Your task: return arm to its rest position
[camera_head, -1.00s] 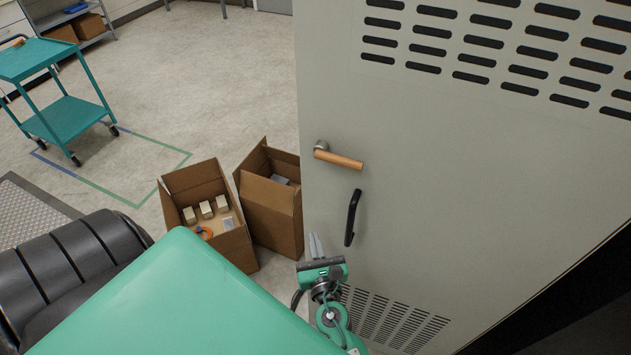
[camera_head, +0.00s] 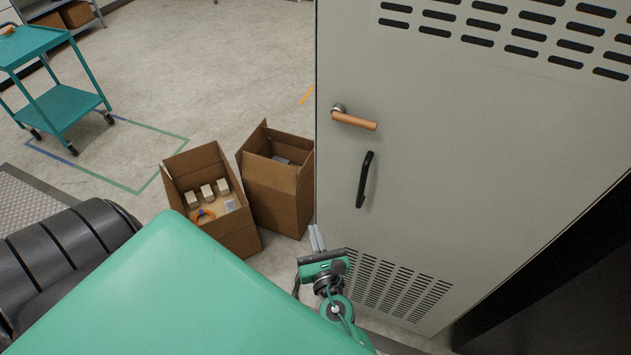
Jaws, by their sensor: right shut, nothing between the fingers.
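My right gripper (camera_head: 317,240) shows at the lower middle of the head view, past the edge of my green body. Its two grey fingers are together and hold nothing. It is in front of the lower left part of a grey cabinet door (camera_head: 450,170), below the black handle (camera_head: 364,180) and apart from it. A lever with a wooden grip (camera_head: 354,119) sits higher on the door. My left gripper is not in view.
Two open cardboard boxes stand on the floor left of the door: one with small blocks and an orange ring (camera_head: 240,240), one behind it (camera_head: 290,205). A green cart (camera_head: 62,107) stands at the far left. Open floor (camera_head: 220,70) lies beyond the boxes.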

